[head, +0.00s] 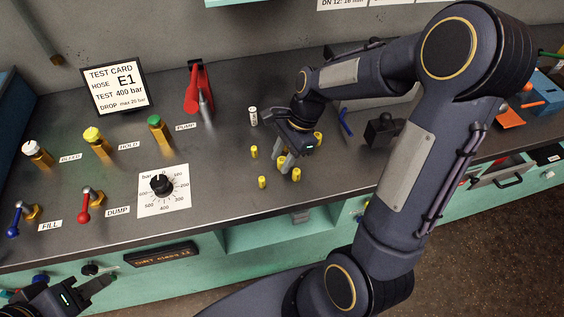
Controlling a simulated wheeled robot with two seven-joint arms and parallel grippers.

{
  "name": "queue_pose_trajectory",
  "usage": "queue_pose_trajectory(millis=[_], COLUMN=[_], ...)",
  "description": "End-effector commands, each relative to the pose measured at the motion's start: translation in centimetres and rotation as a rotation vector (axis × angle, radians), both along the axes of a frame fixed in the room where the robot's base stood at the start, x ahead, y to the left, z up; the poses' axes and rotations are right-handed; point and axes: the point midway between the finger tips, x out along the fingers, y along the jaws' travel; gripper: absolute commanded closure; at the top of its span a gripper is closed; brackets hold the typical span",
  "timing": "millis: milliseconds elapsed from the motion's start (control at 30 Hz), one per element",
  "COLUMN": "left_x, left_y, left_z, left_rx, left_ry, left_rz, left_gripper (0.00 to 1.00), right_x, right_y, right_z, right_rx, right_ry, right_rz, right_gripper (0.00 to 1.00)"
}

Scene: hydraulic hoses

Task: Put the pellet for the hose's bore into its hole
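Several small yellow pellets stand on the dark bench top: one at the left (254,152), one nearer the front (262,182), one at the front right (296,174), and one further back (318,137) beside my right gripper. My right gripper (284,162) points down among them, its fingers close to another yellow pellet (281,160). The fingers partly hide that pellet, and I cannot tell whether they grip it. My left gripper (106,284) is low at the bottom left, in front of the bench and away from the pellets. I cannot make out the hole or the hose's bore.
A white cylinder (253,116) stands behind the pellets. A test card (114,88) reads hose E1, 400 bar. Brass valves, a red pump lever (196,90) and a pressure dial (162,186) occupy the left. A black block (382,130) stands right of the gripper.

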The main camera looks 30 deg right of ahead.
Motion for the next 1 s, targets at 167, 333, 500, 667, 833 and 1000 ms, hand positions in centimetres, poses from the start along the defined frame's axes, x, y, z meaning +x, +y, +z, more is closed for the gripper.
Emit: queue_pose_trajectory(millis=[167,333,500,667,833,1000], left_x=[0.0,0.0,0.0,0.0,0.0,0.0], left_y=[0.0,0.0,0.0,0.0,0.0,0.0], left_z=[-0.06,-0.06,-0.06,-0.06,-0.06,0.02], left_rx=[0.0,0.0,0.0,0.0,0.0,0.0], left_ry=[0.0,0.0,0.0,0.0,0.0,0.0], left_rz=[0.0,0.0,0.0,0.0,0.0,0.0], left_gripper=[0.64,0.64,0.64,0.64,0.64,0.64], right_x=[0.0,0.0,0.0,-0.01,-0.01,0.03], right_y=[0.35,0.34,0.33,0.32,0.33,0.33], right_z=[-0.86,-0.84,-0.82,-0.81,-0.79,-0.19], right_rx=[0.0,0.0,0.0,0.0,0.0,0.0], right_ry=[-0.001,-0.002,-0.002,-0.002,-0.002,-0.003], right_rz=[0.0,0.0,0.0,0.0,0.0,0.002], right_gripper=[0.67,0.68,0.91,1.0,1.0,1.0])
